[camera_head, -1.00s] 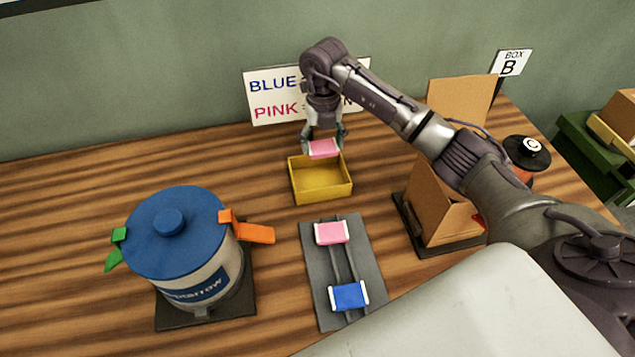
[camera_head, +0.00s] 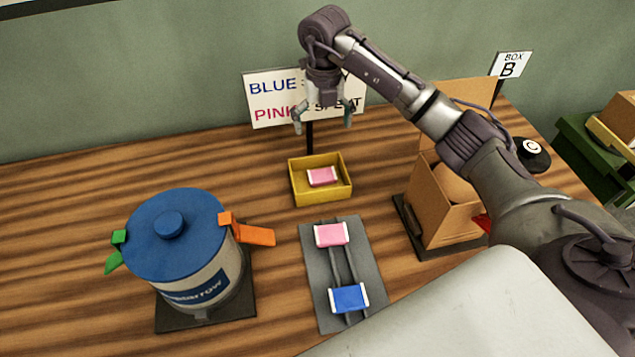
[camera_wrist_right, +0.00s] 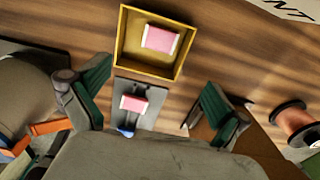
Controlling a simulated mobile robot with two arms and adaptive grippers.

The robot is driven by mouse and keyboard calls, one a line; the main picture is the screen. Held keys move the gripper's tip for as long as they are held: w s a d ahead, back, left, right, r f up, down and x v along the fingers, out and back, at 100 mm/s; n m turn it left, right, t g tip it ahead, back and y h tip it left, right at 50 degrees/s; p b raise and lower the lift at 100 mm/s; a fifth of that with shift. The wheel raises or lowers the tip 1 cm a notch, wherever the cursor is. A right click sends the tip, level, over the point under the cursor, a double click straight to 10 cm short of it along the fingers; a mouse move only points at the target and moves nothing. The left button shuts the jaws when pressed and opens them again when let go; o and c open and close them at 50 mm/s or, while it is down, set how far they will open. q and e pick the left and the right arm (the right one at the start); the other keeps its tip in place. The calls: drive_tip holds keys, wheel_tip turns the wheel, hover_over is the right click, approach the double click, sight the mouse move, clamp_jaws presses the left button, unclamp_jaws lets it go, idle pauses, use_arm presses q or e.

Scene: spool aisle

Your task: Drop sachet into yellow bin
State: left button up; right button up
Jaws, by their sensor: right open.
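A pink sachet with white ends (camera_head: 321,177) lies inside the yellow bin (camera_head: 347,190). In the right wrist view the same sachet (camera_wrist_right: 160,40) rests on the floor of the yellow bin (camera_wrist_right: 121,45). My right gripper (camera_head: 322,124) is open and empty, above and behind the bin, in front of the sign. Its two spread fingers also show in the right wrist view (camera_wrist_right: 155,105). A second pink sachet (camera_head: 331,234) and a blue sachet (camera_head: 349,298) lie on the grey rack (camera_head: 316,268) in front of the bin. My left gripper is not in view.
A blue-lidded pot (camera_head: 185,250) with orange and green clips stands at the left. An open cardboard box (camera_head: 440,213) stands right of the rack. A sign (camera_head: 270,100) stands behind the bin, partly hidden by my gripper. The table's back left is clear.

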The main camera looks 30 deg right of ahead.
wheel_tip(320, 180, up, 6)
drive_tip(key=shift+f, duration=0.1)
idle(0.5)
